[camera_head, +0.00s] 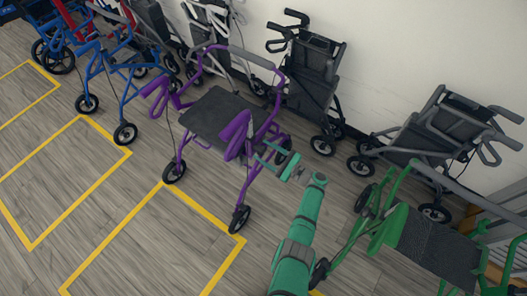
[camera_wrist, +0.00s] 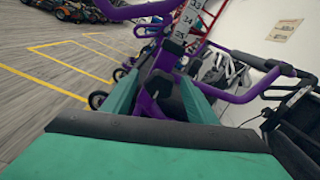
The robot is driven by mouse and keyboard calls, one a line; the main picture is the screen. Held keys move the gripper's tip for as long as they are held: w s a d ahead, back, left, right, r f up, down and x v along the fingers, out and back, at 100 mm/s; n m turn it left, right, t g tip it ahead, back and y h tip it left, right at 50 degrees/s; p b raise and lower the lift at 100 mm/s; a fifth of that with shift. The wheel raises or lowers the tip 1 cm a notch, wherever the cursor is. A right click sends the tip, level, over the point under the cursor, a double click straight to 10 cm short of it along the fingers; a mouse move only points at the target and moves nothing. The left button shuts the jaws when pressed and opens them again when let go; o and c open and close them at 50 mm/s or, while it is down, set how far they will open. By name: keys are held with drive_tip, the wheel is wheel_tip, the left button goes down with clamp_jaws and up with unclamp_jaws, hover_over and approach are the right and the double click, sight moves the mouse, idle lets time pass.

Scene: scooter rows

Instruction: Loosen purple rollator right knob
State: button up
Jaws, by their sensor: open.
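The purple rollator (camera_head: 238,128) stands upright on the floor in the middle of the head view, with a dark seat and purple handles. My green gripper (camera_head: 274,158) is open beside its right side, close to the purple frame. In the wrist view, a purple upright of the rollator (camera_wrist: 147,92) and a dark knob-like part (camera_wrist: 163,87) show between the open fingers of my gripper (camera_wrist: 160,92). I cannot tell whether either finger touches them. In the head view the right knob is too small or hidden to make out.
A green rollator (camera_head: 432,243) stands close at the lower right. Black (camera_head: 312,75) and grey (camera_head: 430,135) rollators stand along the wall (camera_head: 400,45). A blue rollator (camera_head: 110,70) stands left. Yellow floor lines (camera_head: 215,222) mark mostly clear floor at lower left.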

drive_tip(key=shift+w+a, duration=0.2)
drive_tip(key=shift+a, duration=0.1)
drive_tip(key=shift+c, duration=0.7)
drive_tip(key=c, duration=0.9)
